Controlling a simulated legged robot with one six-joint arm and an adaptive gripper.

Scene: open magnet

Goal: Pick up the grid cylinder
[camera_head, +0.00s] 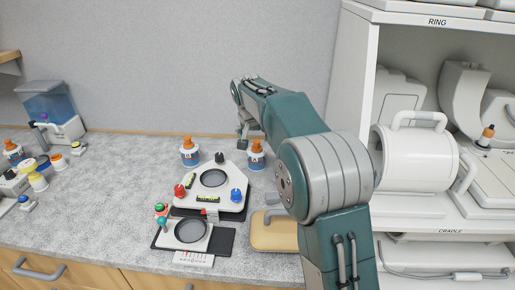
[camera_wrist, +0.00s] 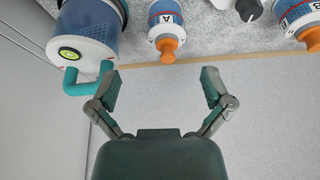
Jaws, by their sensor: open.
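My gripper (camera_wrist: 161,88) is open in the wrist view, its two fingers spread with nothing between them. In the head view its end (camera_head: 243,138) hangs near the wall, behind the bottles. The wrist view appears upside down. A large blue cylinder (camera_wrist: 92,20) with a white end, a green round mark and a teal handle (camera_wrist: 73,77) shows at its upper left, near the left finger and outside the jaws. It may be the grid cylinder; I cannot tell for sure. In the head view I cannot make it out; my arm may hide it.
Orange-capped bottles A (camera_wrist: 166,22) and B (camera_wrist: 299,14) stand near the wall. A white panel with knobs (camera_head: 212,182) and a smaller round-dish device (camera_head: 190,235) lie in front. A tan pad (camera_head: 273,232) is beside them. White shelving (camera_head: 350,100) stands on the right.

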